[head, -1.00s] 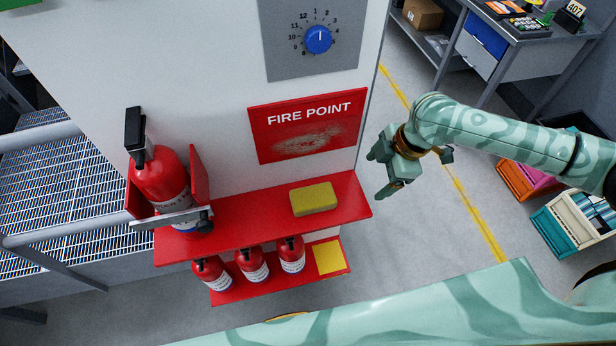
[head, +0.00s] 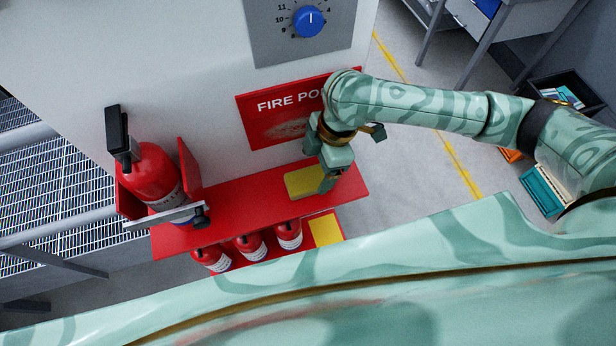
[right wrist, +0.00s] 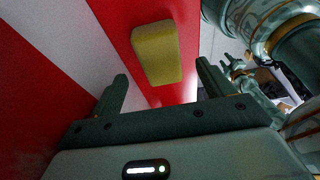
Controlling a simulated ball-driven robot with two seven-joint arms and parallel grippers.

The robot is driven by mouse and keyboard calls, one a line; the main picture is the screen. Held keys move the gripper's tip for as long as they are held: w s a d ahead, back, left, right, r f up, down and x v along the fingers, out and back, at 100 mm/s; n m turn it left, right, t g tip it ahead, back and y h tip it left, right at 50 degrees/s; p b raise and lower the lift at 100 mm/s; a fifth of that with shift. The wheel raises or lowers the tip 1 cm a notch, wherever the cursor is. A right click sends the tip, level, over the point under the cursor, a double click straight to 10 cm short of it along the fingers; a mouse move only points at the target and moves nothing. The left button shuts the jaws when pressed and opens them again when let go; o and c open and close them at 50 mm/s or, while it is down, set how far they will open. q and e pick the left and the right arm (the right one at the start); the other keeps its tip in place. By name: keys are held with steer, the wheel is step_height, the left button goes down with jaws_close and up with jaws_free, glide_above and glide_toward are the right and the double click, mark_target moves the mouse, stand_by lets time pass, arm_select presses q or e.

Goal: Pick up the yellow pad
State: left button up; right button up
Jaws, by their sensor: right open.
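The yellow pad (head: 304,182) lies on the upper red shelf (head: 240,202), towards its right end. In the head view my right gripper (head: 328,180) is over the pad's right part and hides some of it. In the right wrist view the whole yellow pad (right wrist: 158,52) shows ahead of the fingers, on the red shelf (right wrist: 120,22). My right gripper (right wrist: 160,85) is open and empty there, its two fingers apart with the pad beyond their tips. My left gripper is not in view; a large pale green part of mine crosses the bottom of the head view.
A large red extinguisher (head: 150,178) stands in a bracket at the shelf's left. Several small extinguishers (head: 250,246) and a yellow square (head: 325,230) are on the lower shelf. The white wall with a FIRE POINT sign (head: 270,128) rises behind. Crates (head: 545,190) stand on the floor at right.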

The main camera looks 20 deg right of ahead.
mark_target(310, 178)
steer(key=b+x, duration=0.1)
steer(key=x, duration=0.4)
steer(key=shift+a, duration=0.15)
steer(key=c, duration=1.1)
steer(key=shift+o, duration=0.2)
steer(key=shift+r, duration=0.1)
steer(key=shift+r, duration=0.35)
step_height(310, 178, up, 2)
steer(key=shift+w+r+p, duration=0.1)
steer(key=shift+r+p, duration=0.1)
steer(key=shift+p, duration=0.15)
steer(key=s+r+p, duration=0.1)
steer(key=s+r, duration=0.4)
steer(key=s, duration=0.2)
steer(key=s+a+r+p, duration=0.1)
steer(key=s+r+p, duration=0.1)
steer(key=s+r, duration=0.2)
steer(key=s, duration=0.3)
steer(key=shift+a+r, duration=0.2)
steer(key=shift+r, duration=0.15)
